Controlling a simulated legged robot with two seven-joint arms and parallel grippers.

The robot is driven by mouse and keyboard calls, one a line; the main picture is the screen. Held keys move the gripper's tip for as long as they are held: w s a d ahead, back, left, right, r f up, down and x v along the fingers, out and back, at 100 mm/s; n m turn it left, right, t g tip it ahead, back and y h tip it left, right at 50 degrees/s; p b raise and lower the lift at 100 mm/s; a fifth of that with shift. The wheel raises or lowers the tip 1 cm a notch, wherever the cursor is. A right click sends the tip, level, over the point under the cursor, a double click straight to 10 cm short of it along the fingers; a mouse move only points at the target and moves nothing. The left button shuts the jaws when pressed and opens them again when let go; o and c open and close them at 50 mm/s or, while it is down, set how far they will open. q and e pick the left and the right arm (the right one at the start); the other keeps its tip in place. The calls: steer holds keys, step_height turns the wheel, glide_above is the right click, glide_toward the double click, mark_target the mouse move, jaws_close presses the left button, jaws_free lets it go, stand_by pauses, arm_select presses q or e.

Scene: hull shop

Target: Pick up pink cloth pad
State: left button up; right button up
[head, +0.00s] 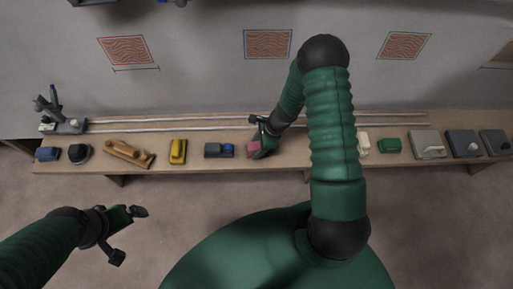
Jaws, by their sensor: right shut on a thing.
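The pink cloth pad (253,149) is at the middle of the long bench, partly hidden by my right gripper. My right gripper (260,146) reaches down to the bench from my green arm and is shut on the pad. The picture is too small to tell whether the pad touches the bench top. My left gripper (129,231) hangs over the floor in front of the bench, apart from everything, with its fingers spread and nothing between them.
The narrow bench (205,164) carries a row of items. Left of the pad are a dark block with blue (219,150), a yellow block (178,151) and a wooden plane (128,152). Right are a green block (390,145) and grey plates (428,145). Rails run behind.

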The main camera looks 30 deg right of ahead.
mark_target(256, 147)
steer(key=shift+d, duration=0.2)
steer(key=c, duration=0.3)
steer(key=shift+a+r, duration=0.1)
steer(key=shift+r, duration=0.4)
steer(key=r, duration=0.2)
steer(key=shift+s+r+p, duration=0.3)
steer(key=shift+s, duration=0.05)
steer(key=s+r+b, duration=0.1)
steer(key=s+b, duration=0.3)
steer(key=s, duration=1.1)
steer(key=shift+s+a+r+b, duration=0.15)
steer(key=shift+a+r+b, duration=0.05)
steer(key=shift+a+b, duration=0.1)
